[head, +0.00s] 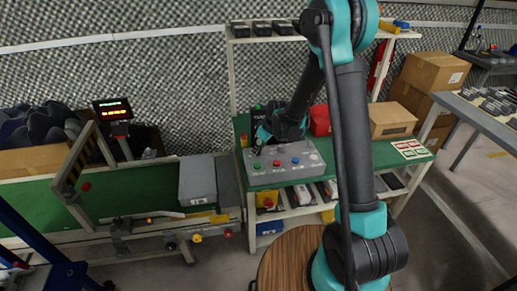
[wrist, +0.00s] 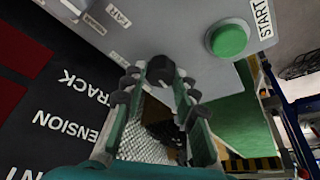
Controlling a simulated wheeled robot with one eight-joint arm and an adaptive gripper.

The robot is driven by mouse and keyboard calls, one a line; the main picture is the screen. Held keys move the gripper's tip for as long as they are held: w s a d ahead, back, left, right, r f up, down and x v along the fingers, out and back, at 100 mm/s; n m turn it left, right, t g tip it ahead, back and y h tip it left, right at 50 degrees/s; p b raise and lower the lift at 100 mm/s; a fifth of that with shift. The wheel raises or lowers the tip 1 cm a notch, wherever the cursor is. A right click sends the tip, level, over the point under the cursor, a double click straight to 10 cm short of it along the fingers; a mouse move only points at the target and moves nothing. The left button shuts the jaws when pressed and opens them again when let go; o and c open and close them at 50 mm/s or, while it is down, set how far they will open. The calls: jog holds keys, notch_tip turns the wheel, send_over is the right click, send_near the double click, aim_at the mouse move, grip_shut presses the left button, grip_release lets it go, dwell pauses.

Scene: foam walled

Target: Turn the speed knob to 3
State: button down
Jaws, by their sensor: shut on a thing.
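The grey control box (head: 283,172) stands on the green-topped bench, with green, red and blue buttons on it. In the wrist view its grey panel (wrist: 150,30) fills the top, with a green button (wrist: 229,40) labelled START at the right and a label reading FAR. A dark round knob (wrist: 161,68) sits between the fingertips of my gripper (wrist: 160,80). The fingers are shut on it, one on each side. Its scale and pointer cannot be read, nor a speed label. In the head view my gripper (head: 264,134) is at the box's back left, and the knob is not clear there.
A dark board with TENSION and TRACK lettering (wrist: 68,120) lies left in the wrist view. A red bin (head: 320,120) and a cardboard box (head: 391,120) stand on the bench. A conveyor with a grey box (head: 198,181) is to the left.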

jog(key=shift+n, duration=0.5)
jog(key=c, duration=1.2)
grip_release()
jog(key=shift+r+g, duration=0.1)
jog(key=shift+g, duration=0.2)
jog(key=v, duration=1.1)
jog(key=shift+s+d+r, duration=0.1)
jog(key=shift+d+r, duration=0.15)
jog(key=shift+r, duration=0.1)
